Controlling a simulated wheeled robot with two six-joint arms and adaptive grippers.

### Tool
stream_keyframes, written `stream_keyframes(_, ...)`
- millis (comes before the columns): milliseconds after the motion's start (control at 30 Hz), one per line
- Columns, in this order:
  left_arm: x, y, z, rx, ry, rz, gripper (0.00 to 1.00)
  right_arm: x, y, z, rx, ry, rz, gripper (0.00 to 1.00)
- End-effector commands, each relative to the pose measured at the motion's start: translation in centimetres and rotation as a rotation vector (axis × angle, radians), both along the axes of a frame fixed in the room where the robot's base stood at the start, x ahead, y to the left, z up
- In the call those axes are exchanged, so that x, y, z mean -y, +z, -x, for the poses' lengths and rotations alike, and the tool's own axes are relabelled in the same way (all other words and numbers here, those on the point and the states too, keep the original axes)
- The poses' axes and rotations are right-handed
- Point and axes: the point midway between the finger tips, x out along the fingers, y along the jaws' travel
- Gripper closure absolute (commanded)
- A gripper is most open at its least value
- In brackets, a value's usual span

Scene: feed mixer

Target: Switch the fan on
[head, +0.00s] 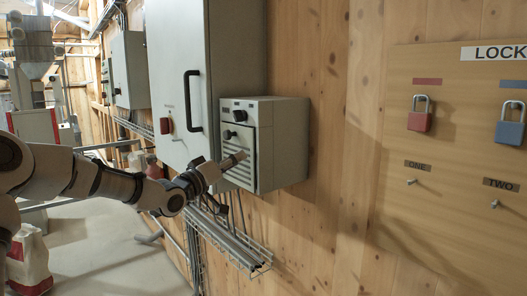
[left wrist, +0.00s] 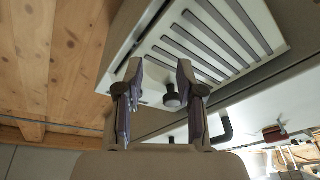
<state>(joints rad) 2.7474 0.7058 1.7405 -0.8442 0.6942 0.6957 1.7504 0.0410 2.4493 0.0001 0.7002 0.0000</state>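The fan unit (head: 283,140) is a grey box on the wooden wall, with a slatted grille and dark knobs (head: 239,115) on its front. My left gripper (head: 238,158) is in front of the grille, below the knobs. In the left wrist view my left gripper (left wrist: 157,68) has its fingers apart. The grille (left wrist: 215,40) lies beyond the fingertips, and a dark round knob (left wrist: 172,98) shows between the fingers, nearer the right one. I cannot tell whether the gripper touches the panel. My right gripper is not in view.
A wire cable tray (head: 240,245) runs below. A lock board (head: 455,150) with red and blue padlocks is at right.

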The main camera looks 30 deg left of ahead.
Motion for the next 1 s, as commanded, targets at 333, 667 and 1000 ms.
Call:
stream_keyframes(333, -1.3, 9.3, 1.2, 0.141, 0.016, 0.041, 0.62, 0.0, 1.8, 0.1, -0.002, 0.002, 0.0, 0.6)
stream_keyframes(667, -0.4, 10.7, -4.0, 0.142, 0.013, 0.042, 0.62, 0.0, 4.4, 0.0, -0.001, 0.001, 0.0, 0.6)
stream_keyframes(1000, -0.3, 10.6, -4.3, 0.143, 0.013, 0.045, 0.87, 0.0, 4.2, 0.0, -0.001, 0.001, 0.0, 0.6)
